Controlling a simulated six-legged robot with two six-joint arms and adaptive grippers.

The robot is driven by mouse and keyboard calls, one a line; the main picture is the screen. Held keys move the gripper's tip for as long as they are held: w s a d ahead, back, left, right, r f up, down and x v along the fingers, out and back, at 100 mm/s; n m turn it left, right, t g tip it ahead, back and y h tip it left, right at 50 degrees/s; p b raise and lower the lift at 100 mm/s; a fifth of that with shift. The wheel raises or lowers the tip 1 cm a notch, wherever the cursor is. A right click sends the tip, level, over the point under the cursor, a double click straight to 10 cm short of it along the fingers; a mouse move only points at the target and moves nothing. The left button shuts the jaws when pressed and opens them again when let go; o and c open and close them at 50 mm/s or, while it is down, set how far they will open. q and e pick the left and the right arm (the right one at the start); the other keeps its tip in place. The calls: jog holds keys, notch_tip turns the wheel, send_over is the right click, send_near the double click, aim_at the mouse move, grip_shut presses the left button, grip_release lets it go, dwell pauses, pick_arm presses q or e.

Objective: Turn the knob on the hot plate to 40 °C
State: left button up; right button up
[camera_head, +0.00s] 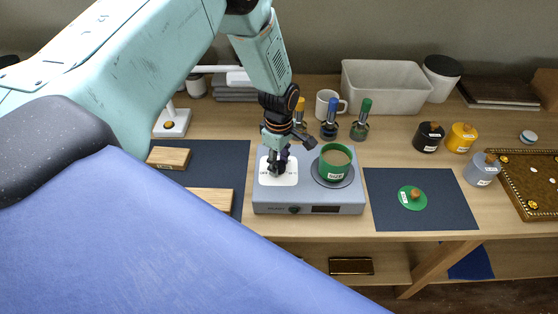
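The grey hot plate (268,207) stands on the wooden console. A white dial face (290,176) with small markings is on the left of its top. My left gripper (277,166) reaches down over this dial, fingers pointing at its middle. The fingers are dark and small here, so I cannot tell whether they are open, or whether they touch the knob. The knob itself is hidden behind them, and its setting cannot be read. A green labelled pot (334,165) with brownish contents stands on the round heating plate at the right. My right gripper is not in view.
Behind the hot plate stand a white mug (326,103) and bottles with blue (332,107) and green (366,107) tops. A dark mat (440,205) with a green lid (411,199) lies to the right. Wooden blocks (170,158) lie on the left mat.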

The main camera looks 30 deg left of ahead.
pick_arm(q)
jog(key=shift+s+r, duration=0.15)
jog(key=c, duration=0.4)
jog(key=shift+c, duration=1.2)
